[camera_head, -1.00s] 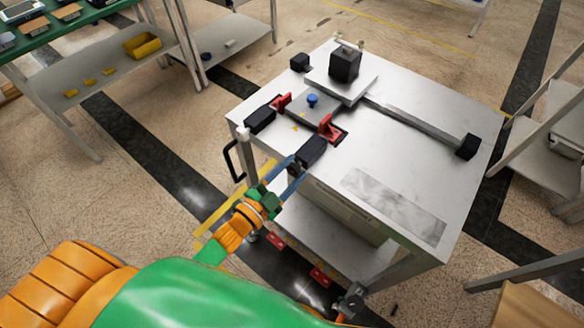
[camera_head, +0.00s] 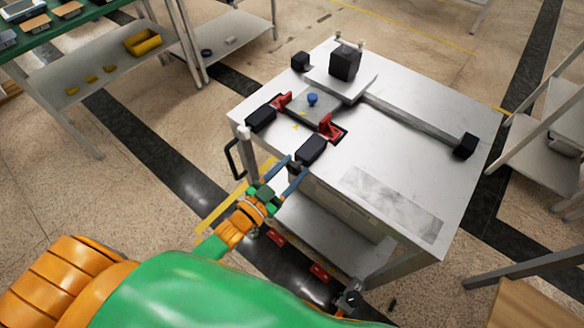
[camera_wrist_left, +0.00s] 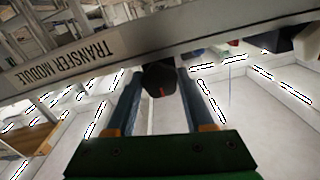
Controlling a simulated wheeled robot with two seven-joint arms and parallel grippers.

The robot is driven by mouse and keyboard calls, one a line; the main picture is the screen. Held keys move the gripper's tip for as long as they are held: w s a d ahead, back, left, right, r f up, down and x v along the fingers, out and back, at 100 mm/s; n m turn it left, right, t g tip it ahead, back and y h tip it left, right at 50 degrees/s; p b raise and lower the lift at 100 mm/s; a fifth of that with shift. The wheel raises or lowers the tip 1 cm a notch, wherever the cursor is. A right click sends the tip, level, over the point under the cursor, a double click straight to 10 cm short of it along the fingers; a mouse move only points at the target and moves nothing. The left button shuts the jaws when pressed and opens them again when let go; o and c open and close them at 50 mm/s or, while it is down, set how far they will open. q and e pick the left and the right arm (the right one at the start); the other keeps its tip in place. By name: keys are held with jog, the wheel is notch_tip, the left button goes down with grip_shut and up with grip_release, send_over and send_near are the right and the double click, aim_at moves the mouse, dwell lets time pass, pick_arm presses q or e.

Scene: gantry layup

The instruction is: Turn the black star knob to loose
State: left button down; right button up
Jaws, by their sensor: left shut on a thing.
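The black star knob (camera_wrist_left: 160,78) sits at the front edge of the metal cart, under the lip of its top. In the left wrist view it lies between the two blue fingers of my left gripper (camera_wrist_left: 158,100); a small red mark shows on its face. In the head view the left gripper (camera_head: 293,169) reaches from below left to the cart's edge, shut on the knob, which shows there only as a small dark patch. The knob's mount is mostly hidden. My right gripper is not in view.
The cart top (camera_head: 400,165) holds black blocks, red clamps (camera_head: 329,127), a blue knob (camera_head: 312,99) and a long bar (camera_head: 415,122). A black handle (camera_head: 234,160) sticks out at its left corner. A shelf (camera_head: 110,75) stands at the left, and another rack stands at the right.

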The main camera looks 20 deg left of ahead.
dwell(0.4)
pick_arm(q)
jog(key=shift+c, duration=1.4)
grip_release()
jog(key=shift+s, duration=0.1)
jog(key=v, duration=0.7)
